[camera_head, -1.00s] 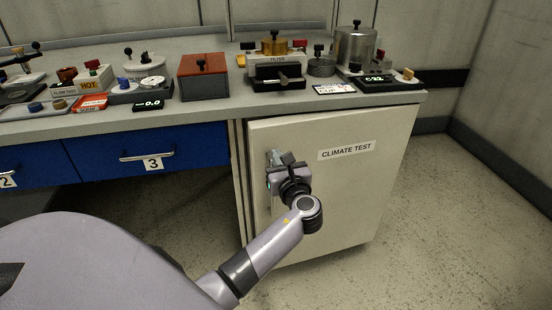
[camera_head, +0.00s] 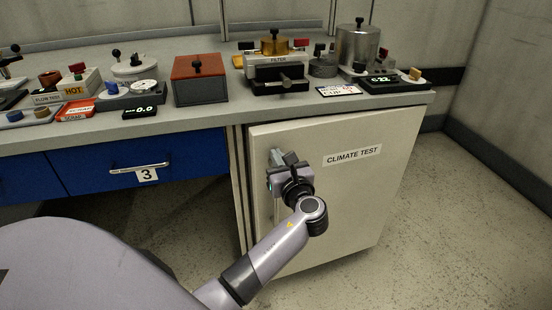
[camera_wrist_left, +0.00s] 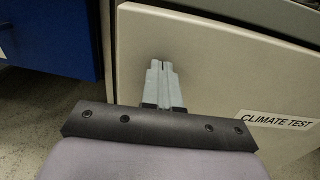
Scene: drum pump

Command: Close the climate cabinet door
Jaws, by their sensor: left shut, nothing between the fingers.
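The climate cabinet door (camera_head: 345,195) is a cream panel labelled "CLIMATE TEST" under the right part of the bench. It looks nearly flush, with a dark gap along its left edge; whether it is fully closed I cannot tell. My left gripper (camera_head: 277,157) is at the door's upper left, by a grey handle partly hidden behind it. In the left wrist view the fingers of my left gripper (camera_wrist_left: 158,66) are together and point at the door (camera_wrist_left: 215,60), close to its surface or touching it. My right gripper is not in view.
The bench top (camera_head: 190,124) above holds several devices, including a red-topped box (camera_head: 200,80) and a metal pot (camera_head: 357,46). Blue drawers (camera_head: 185,155) are left of the cabinet. The floor (camera_head: 430,220) to the right is clear.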

